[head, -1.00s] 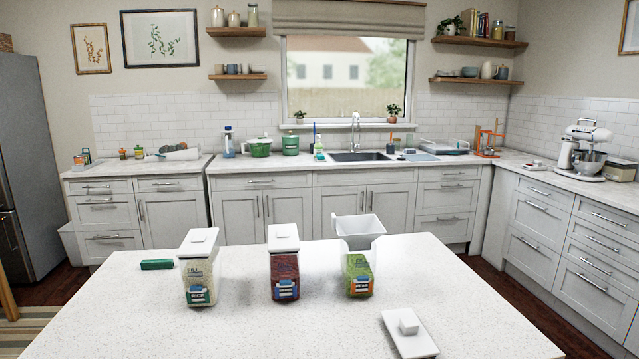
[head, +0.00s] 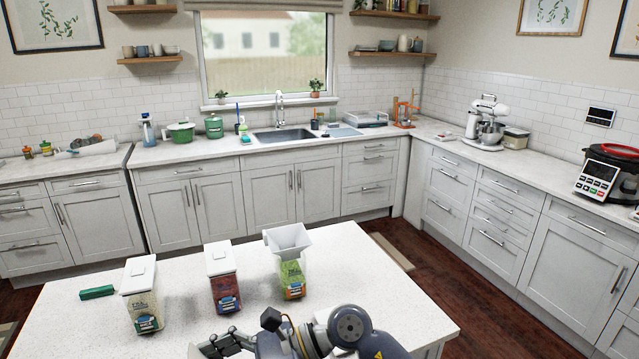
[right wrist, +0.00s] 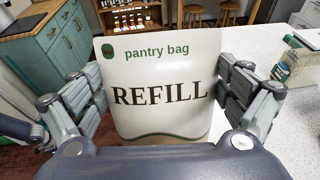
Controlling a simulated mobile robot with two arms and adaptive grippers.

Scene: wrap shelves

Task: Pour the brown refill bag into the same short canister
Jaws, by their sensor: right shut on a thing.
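My right gripper (head: 226,343) is at the bottom of the head view, over the near part of the island. In the right wrist view its fingers are shut on the refill bag (right wrist: 160,120), which is pale with "pantry bag" and "REFILL" printed on it; a brown strip shows at its lower edge. The bag is not clearly visible in the head view. A canister with green contents (head: 292,280) stands on the island with a white funnel (head: 288,240) on its top. Left of it are a lidded canister with dark red contents (head: 225,293) and a lidded rice canister (head: 145,310). My left gripper is not in view.
A green block (head: 97,292) lies left of the canisters on the white island top (head: 365,265). The island top right of the funnel is clear. Counters with a sink (head: 285,136), a mixer (head: 487,120) and a cooker (head: 608,172) run along the walls.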

